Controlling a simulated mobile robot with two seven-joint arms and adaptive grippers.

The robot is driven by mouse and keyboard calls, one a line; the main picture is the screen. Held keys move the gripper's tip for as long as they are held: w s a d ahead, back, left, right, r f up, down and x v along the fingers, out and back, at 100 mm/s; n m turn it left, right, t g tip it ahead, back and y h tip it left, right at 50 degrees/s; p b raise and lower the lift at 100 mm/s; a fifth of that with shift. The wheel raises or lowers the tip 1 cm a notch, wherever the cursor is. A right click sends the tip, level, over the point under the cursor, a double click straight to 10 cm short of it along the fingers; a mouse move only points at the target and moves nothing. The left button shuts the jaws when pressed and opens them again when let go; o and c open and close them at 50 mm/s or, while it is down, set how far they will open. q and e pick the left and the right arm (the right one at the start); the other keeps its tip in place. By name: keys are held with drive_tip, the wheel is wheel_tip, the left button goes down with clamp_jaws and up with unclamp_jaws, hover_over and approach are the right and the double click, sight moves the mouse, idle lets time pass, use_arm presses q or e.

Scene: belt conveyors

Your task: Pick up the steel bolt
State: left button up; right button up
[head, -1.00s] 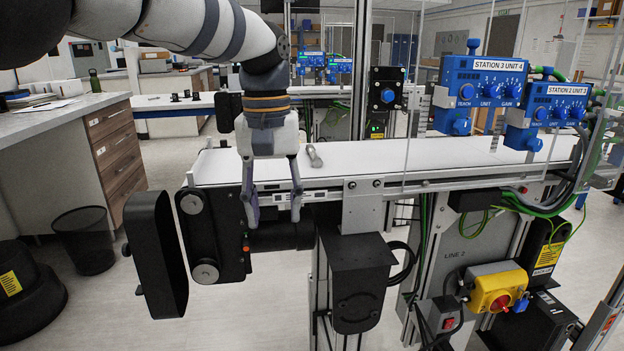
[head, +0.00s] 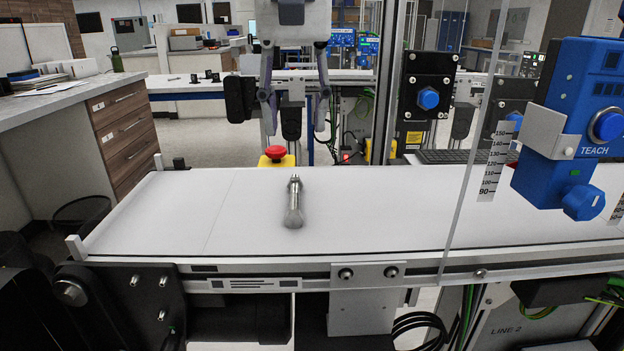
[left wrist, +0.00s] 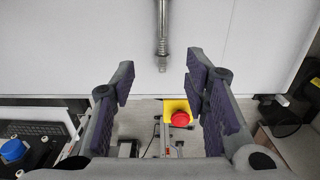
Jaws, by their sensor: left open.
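The steel bolt (head: 294,203) lies on the white conveyor belt (head: 380,215), its thick rounded end toward me and its thin end toward the far edge. My left gripper (head: 296,122) is open and empty, fingers pointing down, above and beyond the belt's far edge, almost in line with the bolt and apart from it. In the left wrist view the bolt (left wrist: 162,35) is at the top centre, just past the gap between the open fingers (left wrist: 160,78). Its thick end is cut off by the frame there. My right gripper is not in view.
A red emergency button on a yellow box (head: 276,158) stands just behind the belt, under the gripper. A clear panel (head: 470,170) and a blue teach unit (head: 570,125) stand on the right. The belt around the bolt is clear.

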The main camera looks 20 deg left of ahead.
sight(294, 190)
use_arm(q)
drive_tip(key=f, duration=0.1)
drive_tip(key=s+f, duration=0.1)
drive_tip(key=f, duration=0.1)
drive_tip(key=shift+s+f, duration=0.1)
drive_tip(key=shift+s, duration=0.25)
drive_tip(key=f, duration=0.7)
drive_tip(key=shift+w+p, duration=0.3)
drive_tip(key=shift+w, duration=0.05)
clamp_jaws()
